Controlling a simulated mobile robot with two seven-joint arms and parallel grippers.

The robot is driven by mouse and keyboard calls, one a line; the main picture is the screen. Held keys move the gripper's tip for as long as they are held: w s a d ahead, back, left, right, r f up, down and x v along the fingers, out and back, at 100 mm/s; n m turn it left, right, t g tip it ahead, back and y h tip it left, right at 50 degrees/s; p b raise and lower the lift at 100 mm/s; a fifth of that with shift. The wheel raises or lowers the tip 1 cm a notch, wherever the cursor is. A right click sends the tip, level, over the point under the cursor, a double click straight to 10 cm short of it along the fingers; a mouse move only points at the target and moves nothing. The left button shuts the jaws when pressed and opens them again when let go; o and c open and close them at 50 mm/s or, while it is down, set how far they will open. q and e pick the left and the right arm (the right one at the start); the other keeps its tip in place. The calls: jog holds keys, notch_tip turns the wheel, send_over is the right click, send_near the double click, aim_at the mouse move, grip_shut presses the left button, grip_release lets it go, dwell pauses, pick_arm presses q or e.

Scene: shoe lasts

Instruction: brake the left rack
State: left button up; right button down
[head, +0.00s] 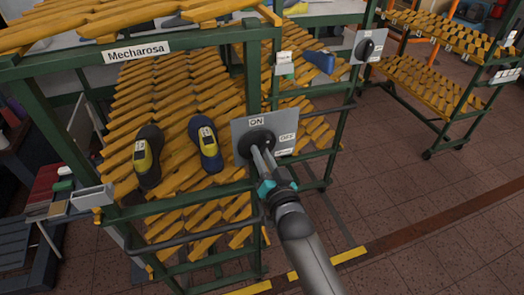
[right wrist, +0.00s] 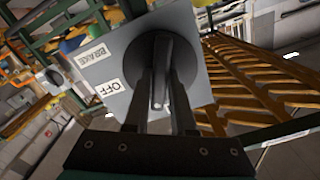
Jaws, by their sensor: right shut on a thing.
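The left rack (head: 251,75) is a green frame with yellow slatted shelves and a "Mecharosa" sign. The right wrist view shows that plate (right wrist: 110,58) with BRAKE and OFF labels. A round black knob (right wrist: 186,62) with a raised grip bar sits on the plate. My right gripper (head: 257,152) is shut on the knob, with its fingers (right wrist: 162,95) on either side of the bar. My left gripper is not in view.
Dark shoes with yellow tops (head: 147,155) lie on the left rack's shelf. A second rack stands close behind, with a similar black-knobbed plate (head: 354,46). Another yellow-slatted rack (head: 425,85) is at the upper right. The brown tiled floor (head: 430,240) at the lower right is clear.

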jog(key=n+p, duration=0.1)
jog(key=n, duration=0.4)
jog(key=shift+n, duration=0.3)
dwell(0.4)
jog(key=c, duration=0.7)
grip_release()
jog(key=shift+c, duration=0.2)
jog(key=v, duration=1.5)
jog(key=shift+s, duration=0.15)
